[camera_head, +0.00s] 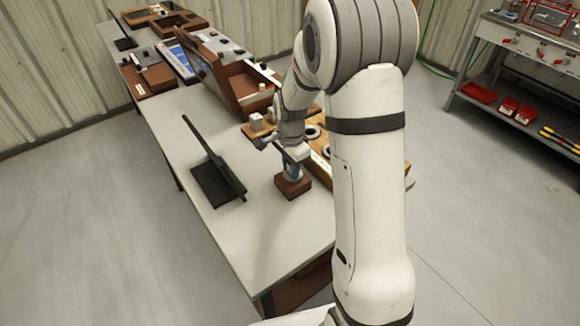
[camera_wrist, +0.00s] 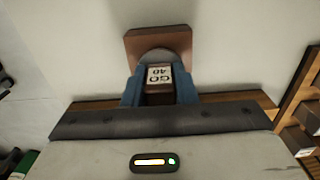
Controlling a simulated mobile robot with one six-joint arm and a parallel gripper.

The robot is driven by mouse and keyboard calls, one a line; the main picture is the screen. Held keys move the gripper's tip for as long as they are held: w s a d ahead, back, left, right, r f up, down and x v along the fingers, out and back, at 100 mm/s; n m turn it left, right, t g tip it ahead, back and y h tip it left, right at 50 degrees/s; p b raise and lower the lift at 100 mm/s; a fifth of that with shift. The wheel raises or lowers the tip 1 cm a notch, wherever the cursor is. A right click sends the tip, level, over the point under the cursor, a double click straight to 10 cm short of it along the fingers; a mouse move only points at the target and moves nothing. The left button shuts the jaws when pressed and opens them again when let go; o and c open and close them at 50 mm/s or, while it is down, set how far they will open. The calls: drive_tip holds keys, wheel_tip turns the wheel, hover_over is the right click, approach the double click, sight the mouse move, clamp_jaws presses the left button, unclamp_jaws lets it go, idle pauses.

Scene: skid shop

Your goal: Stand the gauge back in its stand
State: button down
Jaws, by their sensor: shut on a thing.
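My gripper (camera_head: 292,168) points down over the near part of the grey table. In the wrist view its two blue fingers (camera_wrist: 158,82) are shut on the gauge (camera_wrist: 159,74), whose white label reads "GO 40" upside down. A brown block-shaped stand (camera_head: 293,187) is on the table directly under the gripper; it also shows in the wrist view (camera_wrist: 173,40). A grey round part shows between the label and the block. I cannot tell whether the gauge touches the stand or is seated in it.
A black plate with an upright ridge (camera_head: 220,182) lies left of the stand. A wooden rack with dark rings (camera_head: 257,129) is behind my arm. Wooden trays and boxes (camera_head: 243,83) fill the far table. The table's near left is bare. A workbench (camera_head: 520,55) stands far right.

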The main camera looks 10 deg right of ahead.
drive_tip(key=shift+f+b, duration=0.35)
drive_tip(key=shift+f, duration=0.2)
drive_tip(key=c, duration=0.7)
unclamp_jaws()
drive_tip(key=shift+r+p, duration=3.05)
drive_tip(key=shift+r, duration=1.5)
